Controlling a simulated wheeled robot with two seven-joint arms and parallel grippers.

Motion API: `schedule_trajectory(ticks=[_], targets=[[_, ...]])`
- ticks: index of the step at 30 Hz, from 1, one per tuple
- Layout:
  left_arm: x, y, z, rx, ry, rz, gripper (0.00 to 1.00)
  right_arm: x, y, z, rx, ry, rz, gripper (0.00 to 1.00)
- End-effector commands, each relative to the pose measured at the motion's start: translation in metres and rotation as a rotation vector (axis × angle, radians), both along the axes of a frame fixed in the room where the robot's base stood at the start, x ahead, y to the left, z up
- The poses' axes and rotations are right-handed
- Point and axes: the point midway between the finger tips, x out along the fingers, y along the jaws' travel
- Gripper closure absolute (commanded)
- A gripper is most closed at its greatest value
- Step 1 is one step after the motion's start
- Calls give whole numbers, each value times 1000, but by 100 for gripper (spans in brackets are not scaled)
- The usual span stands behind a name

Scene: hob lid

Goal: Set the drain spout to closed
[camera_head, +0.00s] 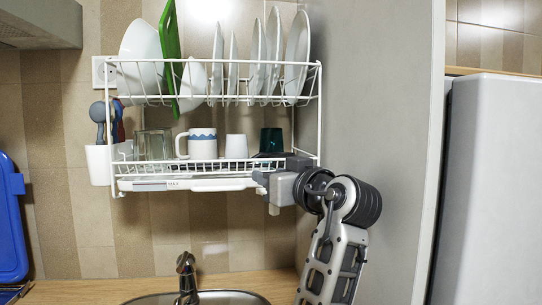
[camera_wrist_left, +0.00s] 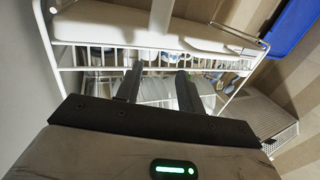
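The white dish rack (camera_head: 219,111) hangs on the tiled wall, with a white drip tray (camera_head: 215,185) along its bottom. My left gripper (camera_head: 262,180) is at the right end of this tray, close to its front edge; I cannot tell whether it touches. In the left wrist view the gripper's two dark fingers (camera_wrist_left: 159,84) are apart, with nothing visibly held between them. The white tray (camera_wrist_left: 120,24) and a white upright piece (camera_wrist_left: 161,15) show beyond them. I cannot tell for certain whether this piece is the drain spout. My right gripper is not in view.
Plates (camera_head: 298,57), a green board (camera_head: 169,55), a mug (camera_head: 202,145) and glasses fill the rack. A tap (camera_head: 186,272) and sink stand below. A grey panel (camera_head: 385,130) closes off the right. A blue board (camera_head: 12,220) leans at the left.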

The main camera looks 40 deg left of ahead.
Motion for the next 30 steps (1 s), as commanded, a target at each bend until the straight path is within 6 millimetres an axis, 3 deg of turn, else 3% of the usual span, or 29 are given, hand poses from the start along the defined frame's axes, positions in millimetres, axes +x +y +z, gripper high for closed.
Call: schedule_trajectory(ticks=[4, 15, 21, 30], targets=[[-20, -16, 29, -1, -8, -3, 62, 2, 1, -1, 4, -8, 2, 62], [-76, -61, 61, 0, -4, -3, 62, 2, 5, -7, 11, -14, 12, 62], [-88, -71, 68, -1, 0, -1, 62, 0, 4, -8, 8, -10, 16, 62], [-90, -72, 69, 0, 1, 0, 62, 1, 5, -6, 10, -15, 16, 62]])
